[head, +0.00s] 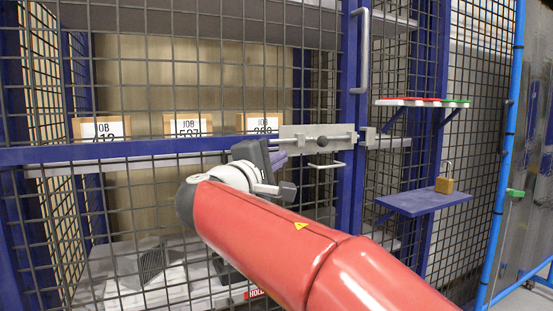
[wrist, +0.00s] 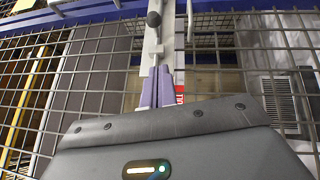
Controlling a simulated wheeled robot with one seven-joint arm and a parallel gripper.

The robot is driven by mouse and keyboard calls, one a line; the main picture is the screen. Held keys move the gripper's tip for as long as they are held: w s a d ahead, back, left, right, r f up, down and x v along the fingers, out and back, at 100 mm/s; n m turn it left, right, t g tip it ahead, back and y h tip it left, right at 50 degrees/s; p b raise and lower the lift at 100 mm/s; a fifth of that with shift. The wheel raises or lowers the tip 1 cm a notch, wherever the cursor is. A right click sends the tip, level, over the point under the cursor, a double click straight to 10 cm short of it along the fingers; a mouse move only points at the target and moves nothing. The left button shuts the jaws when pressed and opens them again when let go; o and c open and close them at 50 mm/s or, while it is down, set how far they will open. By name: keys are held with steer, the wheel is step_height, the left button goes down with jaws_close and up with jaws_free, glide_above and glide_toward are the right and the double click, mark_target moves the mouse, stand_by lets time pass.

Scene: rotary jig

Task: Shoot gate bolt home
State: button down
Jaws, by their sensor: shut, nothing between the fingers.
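The gate bolt (head: 300,139) is a pale grey plate with a rod across it, fixed on the mesh gate beside the blue post. Its dark round knob (head: 321,139) sits near the middle of the plate. The knob also shows in the wrist view (wrist: 153,19), past my fingertips. The grey keeper (head: 369,137) is on the post to the right; I cannot tell whether the rod end enters it. My gripper (wrist: 157,72) is shut and empty, its purple fingers together over the plate and apart from the knob. In the head view, the gripper (head: 277,157) is left of and below the knob.
A brass padlock (head: 444,185) stands on a small blue shelf (head: 425,202) at right. A higher shelf (head: 412,102) has red and green strips. A vertical handle (head: 364,50) is above the bolt. Job-labelled boxes (head: 188,126) stand behind the mesh.

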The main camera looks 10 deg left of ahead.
steer(key=p, duration=0.1)
glide_toward(316, 141)
steer(key=w+a, duration=0.1)
steer(key=w, duration=0.2)
steer(key=shift+w+d+r, duration=0.15)
steer(key=shift+w+d, duration=0.1)
steer(key=shift+d, duration=0.35)
steer(key=shift+w+d+r, duration=0.1)
steer(key=shift+w+d, duration=0.15)
steer(key=shift+d, duration=0.35)
steer(key=shift+w+d, duration=0.15)
steer(key=shift+d, duration=0.2)
steer(key=w+d, duration=0.2)
steer(key=d, duration=0.1)
steer(key=w+d+b, duration=0.1)
steer(key=d, duration=0.1)
steer(key=shift+w, duration=0.15)
